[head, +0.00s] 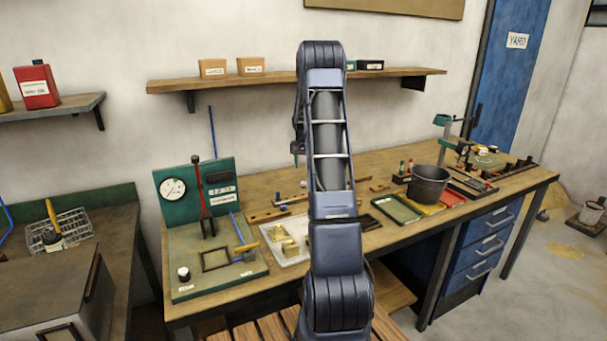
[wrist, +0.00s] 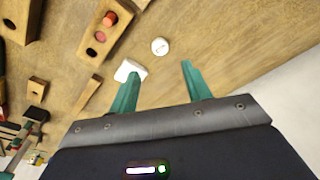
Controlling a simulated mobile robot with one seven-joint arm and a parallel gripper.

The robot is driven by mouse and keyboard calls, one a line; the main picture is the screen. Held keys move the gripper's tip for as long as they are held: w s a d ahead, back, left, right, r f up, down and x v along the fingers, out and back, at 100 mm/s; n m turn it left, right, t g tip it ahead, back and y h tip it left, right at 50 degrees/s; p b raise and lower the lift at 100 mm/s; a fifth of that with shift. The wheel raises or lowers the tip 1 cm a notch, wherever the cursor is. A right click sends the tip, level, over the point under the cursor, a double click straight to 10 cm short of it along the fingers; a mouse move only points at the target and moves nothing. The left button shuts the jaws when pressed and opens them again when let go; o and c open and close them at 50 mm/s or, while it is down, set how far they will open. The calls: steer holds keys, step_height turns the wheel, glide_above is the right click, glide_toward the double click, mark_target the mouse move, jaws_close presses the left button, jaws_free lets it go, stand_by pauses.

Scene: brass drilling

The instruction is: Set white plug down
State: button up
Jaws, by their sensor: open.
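The white plug (wrist: 160,46) shows in the wrist view as a small round white top on the wooden bench top, with a faint dark mark on it. My gripper (wrist: 160,69) is open, with its two green fingers apart. In the picture the plug lies just beyond the fingertips, between their lines, and nothing is held. A small white block or card (wrist: 131,70) lies by the left fingertip; I cannot tell whether they touch. In the head view my arm hides part of the bench, and I cannot make out the plug there.
In the wrist view a wooden block with holes (wrist: 119,33) holds a red and a pinkish plug, with one dark hole empty. Other wooden pieces (wrist: 87,96) lie at left. In the head view a dark bucket (head: 428,185) and trays (head: 396,208) stand right of my arm.

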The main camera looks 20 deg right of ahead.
steer(key=s+a+r+n+t, duration=0.1)
steer(key=s+a+r+n, duration=0.1)
steer(key=s+a+r, duration=0.8)
steer(key=s+a+r+n+t, duration=0.1)
steer(key=s+a+r, duration=0.6)
steer(key=s+r, duration=0.45)
steer(key=s+a+n, duration=0.2)
steer(key=s+a, duration=0.2)
steer(key=s, duration=0.9)
steer(key=s+a+f+n+t, duration=0.1)
steer(key=s+a, duration=0.4)
steer(key=s, duration=0.9)
steer(key=shift+a+f+n+y, duration=0.15)
steer(key=shift+a+n+y, duration=0.1)
steer(key=shift+n+y, duration=0.15)
